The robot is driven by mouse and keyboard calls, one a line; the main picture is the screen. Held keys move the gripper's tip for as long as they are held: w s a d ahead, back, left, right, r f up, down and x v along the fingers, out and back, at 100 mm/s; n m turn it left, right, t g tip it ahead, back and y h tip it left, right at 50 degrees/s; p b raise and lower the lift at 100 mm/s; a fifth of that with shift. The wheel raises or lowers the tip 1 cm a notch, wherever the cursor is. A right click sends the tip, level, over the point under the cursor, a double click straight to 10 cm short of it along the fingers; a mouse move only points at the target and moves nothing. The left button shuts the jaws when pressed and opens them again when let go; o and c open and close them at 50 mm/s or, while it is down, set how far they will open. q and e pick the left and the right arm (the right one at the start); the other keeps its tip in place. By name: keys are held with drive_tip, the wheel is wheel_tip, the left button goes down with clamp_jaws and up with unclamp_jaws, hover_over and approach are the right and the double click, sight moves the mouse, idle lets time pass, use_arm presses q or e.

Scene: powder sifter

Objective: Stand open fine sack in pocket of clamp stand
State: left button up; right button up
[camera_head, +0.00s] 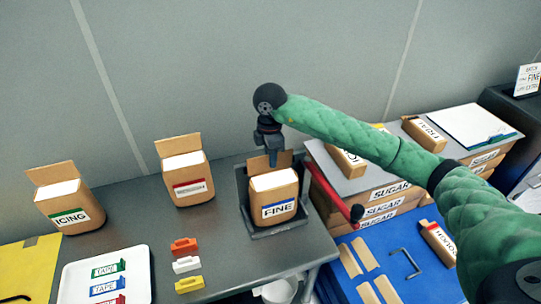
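The fine sack (276,210) is a brown paper sack with a blue-edged FINE label. Its top is open, with white contents showing and a back flap raised. It stands upright in the pocket of the dark grey clamp stand (243,200), whose walls show behind it and at its left. My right gripper (272,158) points down at the raised back flap, and a finger overlaps it in the picture. I cannot tell whether the fingers are closed on the flap or apart. My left gripper is out of view.
An icing sack (66,208) and a red-labelled sack (187,180) stand open at left. Orange, white and yellow clips (187,264) and a white tray (138,258) lie in front.

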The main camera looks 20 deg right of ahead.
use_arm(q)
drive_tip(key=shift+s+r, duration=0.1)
use_arm(e)
drive_tip(key=shift+r, duration=0.15)
